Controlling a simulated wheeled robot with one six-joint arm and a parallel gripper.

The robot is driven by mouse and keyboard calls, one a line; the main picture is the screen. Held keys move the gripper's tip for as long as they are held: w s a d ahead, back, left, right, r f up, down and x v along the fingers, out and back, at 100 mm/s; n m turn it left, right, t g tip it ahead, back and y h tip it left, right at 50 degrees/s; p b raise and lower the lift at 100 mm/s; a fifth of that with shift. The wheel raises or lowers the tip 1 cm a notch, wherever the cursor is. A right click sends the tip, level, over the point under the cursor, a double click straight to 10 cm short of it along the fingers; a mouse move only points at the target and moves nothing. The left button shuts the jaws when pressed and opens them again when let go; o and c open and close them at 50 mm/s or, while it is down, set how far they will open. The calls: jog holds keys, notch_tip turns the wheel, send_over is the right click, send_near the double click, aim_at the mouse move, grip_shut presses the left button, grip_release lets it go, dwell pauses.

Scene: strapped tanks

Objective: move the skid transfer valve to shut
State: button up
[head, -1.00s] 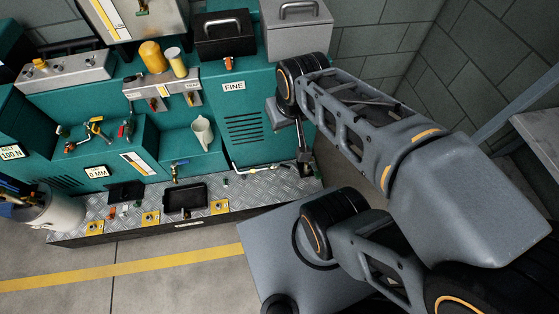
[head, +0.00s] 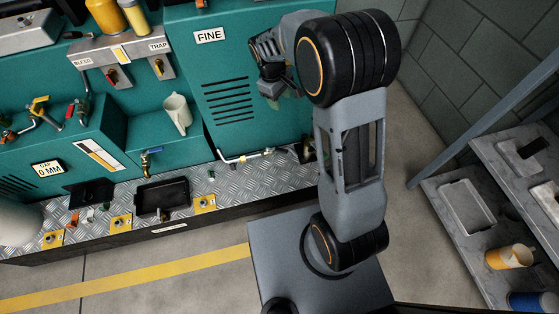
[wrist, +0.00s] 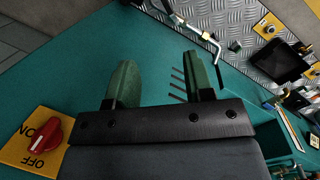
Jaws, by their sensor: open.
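No label in view names the skid transfer valve. A white bent pipe (head: 245,156) with a small yellow fitting (head: 268,152) runs low along the green cabinet, above the tread-plate deck; the pipe's right end is partly hidden by my arm. In the wrist view the pipe (wrist: 206,36) shows beyond the fingers, at the deck's edge. I cannot make out a handle position. My gripper (wrist: 160,80) is open and empty, its green fingers apart in front of the cabinet face. In the head view it is mostly hidden behind my wrist, right of the vent slots.
A red ON/OFF knob (wrist: 43,135) on a yellow plate is left of my gripper. BLEED and TRAP valves (head: 120,68), a blue-handled tap (head: 147,160), a white jug (head: 177,113) and a black tray (head: 162,197) are left. A grey shelf (head: 480,205) stands right.

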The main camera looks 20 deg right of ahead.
aim_at(281, 150)
jog(key=w+f+n+b, duration=0.1)
jog(key=f+b, duration=0.3)
jog(key=f, duration=0.7)
jog(key=w+f+n+g+h+b, duration=0.1)
jog(key=f+b, duration=0.3)
jog(key=f, duration=0.7)
jog(key=w+f+n+g+b, duration=0.1)
jog(key=f+b, duration=0.3)
jog(key=f, duration=0.7)
jog(key=shift+w+d+f+n+h+b, duration=0.1)
jog(key=shift+w+f+n+h+b, duration=0.1)
jog(key=shift+w+n, duration=0.2)
jog(key=shift+w+d+f+n+h+b, duration=0.1)
jog(key=shift+w+n+h+b, duration=0.15)
jog(key=shift+w, duration=0.2)
jog(key=shift+x, duration=0.85)
jog(key=shift+c, duration=0.2)
grip_shut()
jog(key=shift+r, duration=0.1)
